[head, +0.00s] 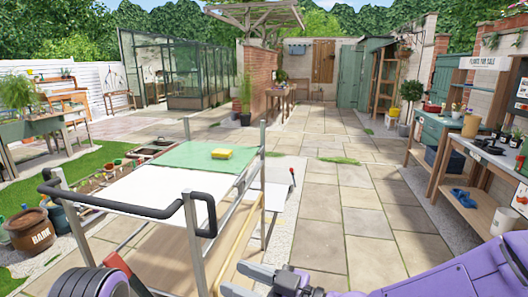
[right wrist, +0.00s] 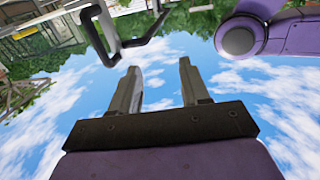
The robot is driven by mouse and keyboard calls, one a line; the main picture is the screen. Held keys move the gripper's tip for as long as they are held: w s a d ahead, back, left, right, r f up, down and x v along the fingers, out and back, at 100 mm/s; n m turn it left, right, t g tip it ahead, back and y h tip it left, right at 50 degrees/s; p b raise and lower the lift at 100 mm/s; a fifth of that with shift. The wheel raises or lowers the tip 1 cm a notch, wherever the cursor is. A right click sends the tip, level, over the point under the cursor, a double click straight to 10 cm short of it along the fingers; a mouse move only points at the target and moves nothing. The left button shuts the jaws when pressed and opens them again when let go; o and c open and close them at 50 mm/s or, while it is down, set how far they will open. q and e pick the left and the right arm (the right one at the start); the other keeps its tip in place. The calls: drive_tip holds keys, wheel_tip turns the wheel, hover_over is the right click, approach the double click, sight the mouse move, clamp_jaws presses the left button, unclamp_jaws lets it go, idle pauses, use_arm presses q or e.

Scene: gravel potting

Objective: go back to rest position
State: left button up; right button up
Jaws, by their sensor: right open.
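My right gripper (head: 250,279) is low in the head view, at the end of my purple arm coming in from the lower right. It is to the right of the trolley's near end. In the right wrist view its two grey fingers (right wrist: 160,85) stand apart with nothing between them, against sky. My left gripper does not show in either view.
A trolley (head: 140,187) with a black handle (head: 125,211) stands close in front. A workbench (head: 475,150) stands at the right. The paved path (head: 350,200) between them is clear.

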drive_tip(key=w+d+f+m+t+h, duration=0.5)
drive_tip(key=w+d+f+m+h, duration=0.15)
drive_tip(key=m, duration=0.25)
drive_tip(key=s+d+f+m+g+h, duration=0.1)
drive_tip(key=d+f+m+h, duration=0.25)
drive_tip(key=d+f, duration=0.35)
drive_tip(key=s+d+f+m+h, duration=0.25)
drive_tip(key=d+f+m, duration=0.2)
drive_tip(key=f, duration=0.55)
drive_tip(key=s+d+f+g+h, duration=0.2)
drive_tip(key=s+d+f, duration=0.3)
drive_tip(key=s, duration=0.3)
drive_tip(key=s+d+f+m+g+h, duration=0.1)
drive_tip(key=s+d+f+g+h, duration=0.2)
drive_tip(key=s+d+f, duration=0.2)
drive_tip(key=s+d+f+m+g+h, duration=0.1)
drive_tip(key=s+d+f+g+h, duration=0.1)
drive_tip(key=s+d+f, duration=0.3)
drive_tip(key=s+f+g, duration=0.1)
drive_tip(key=s+f, duration=0.2)
drive_tip(key=s, duration=0.3)
drive_tip(key=shift+d+f, duration=0.15)
drive_tip(key=shift+d, duration=0.2)
